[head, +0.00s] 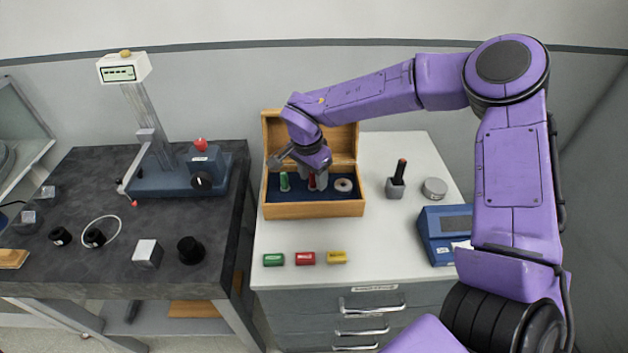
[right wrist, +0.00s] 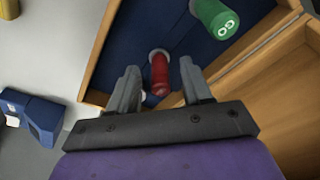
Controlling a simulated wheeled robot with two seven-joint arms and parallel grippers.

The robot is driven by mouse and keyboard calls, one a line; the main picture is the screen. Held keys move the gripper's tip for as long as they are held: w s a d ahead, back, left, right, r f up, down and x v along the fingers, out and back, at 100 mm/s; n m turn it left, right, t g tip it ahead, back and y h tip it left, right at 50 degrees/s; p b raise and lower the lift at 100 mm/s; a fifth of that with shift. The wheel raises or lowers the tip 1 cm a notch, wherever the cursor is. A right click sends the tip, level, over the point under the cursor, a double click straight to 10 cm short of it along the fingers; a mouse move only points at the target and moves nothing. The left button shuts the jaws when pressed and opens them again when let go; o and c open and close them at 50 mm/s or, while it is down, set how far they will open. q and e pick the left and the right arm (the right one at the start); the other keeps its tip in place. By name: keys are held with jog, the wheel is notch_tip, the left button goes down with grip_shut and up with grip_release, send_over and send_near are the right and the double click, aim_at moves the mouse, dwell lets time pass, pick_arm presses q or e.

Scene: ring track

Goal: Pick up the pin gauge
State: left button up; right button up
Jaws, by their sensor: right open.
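Two handled pieces that look like pin gauges stand in the blue lining of the open wooden box (head: 314,210). One is green (head: 284,182); its end reads GO in the right wrist view (right wrist: 216,18). The other is red (head: 311,182), partly hidden by my gripper in the head view. My right gripper (head: 313,180) is open and points down into the box at the red gauge. In the right wrist view the red gauge (right wrist: 159,74) lies between the lines of the two fingers (right wrist: 161,82); I cannot tell if they touch it. My left gripper is out of view.
A pale ring (head: 343,185) sits right of the red gauge in the box. Green, red and yellow blocks (head: 305,258) lie in front.

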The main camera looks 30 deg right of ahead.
grip_shut()
jog(key=shift+r, duration=0.1)
